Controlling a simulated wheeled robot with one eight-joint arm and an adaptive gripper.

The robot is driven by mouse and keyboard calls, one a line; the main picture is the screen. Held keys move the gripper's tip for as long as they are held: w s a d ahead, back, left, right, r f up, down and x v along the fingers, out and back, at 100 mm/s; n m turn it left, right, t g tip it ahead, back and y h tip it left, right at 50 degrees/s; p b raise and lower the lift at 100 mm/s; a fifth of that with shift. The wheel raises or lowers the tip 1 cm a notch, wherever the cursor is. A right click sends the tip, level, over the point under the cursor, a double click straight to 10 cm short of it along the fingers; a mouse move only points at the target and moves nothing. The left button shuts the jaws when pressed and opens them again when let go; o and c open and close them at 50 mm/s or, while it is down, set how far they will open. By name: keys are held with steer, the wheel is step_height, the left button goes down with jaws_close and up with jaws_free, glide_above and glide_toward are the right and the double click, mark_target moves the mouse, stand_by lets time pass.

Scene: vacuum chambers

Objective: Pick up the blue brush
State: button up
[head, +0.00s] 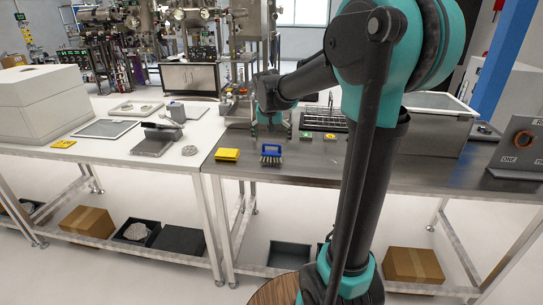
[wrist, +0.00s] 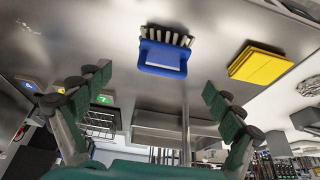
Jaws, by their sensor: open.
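The blue brush (head: 271,150) lies on the grey metal table (head: 310,168), near its front edge, with pale bristles showing. In the wrist view the blue brush (wrist: 162,60) appears ahead of the fingertips, roughly centred between them, with its row of bristles at the top. My gripper (head: 270,124) is above the table, behind the brush in the head view. In the wrist view my gripper (wrist: 156,84) has its two green-padded fingers spread wide, with nothing between them. It is apart from the brush.
A yellow pad-like object (head: 227,154) lies left of the brush; it also shows in the wrist view (wrist: 259,64). A wire rack (head: 323,120) and small coloured tags (head: 305,135) are behind to the right. A grey box (head: 440,127) stands farther right. The tabletop before the tags is clear.

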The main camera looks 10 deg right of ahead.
mark_target(271, 145)
steer(key=shift+w+x, duration=0.15)
steer(key=shift+x, duration=1.5)
steer(key=shift+w+x, duration=0.1)
steer(key=shift+x, duration=1.55)
steer(key=shift+a, duration=0.2)
steer(key=shift+r, duration=0.1)
steer(key=c, duration=1.4)
steer(key=shift+r, duration=0.1)
step_height(271, 145, up, 20)
steer(key=shift+f, duration=0.1)
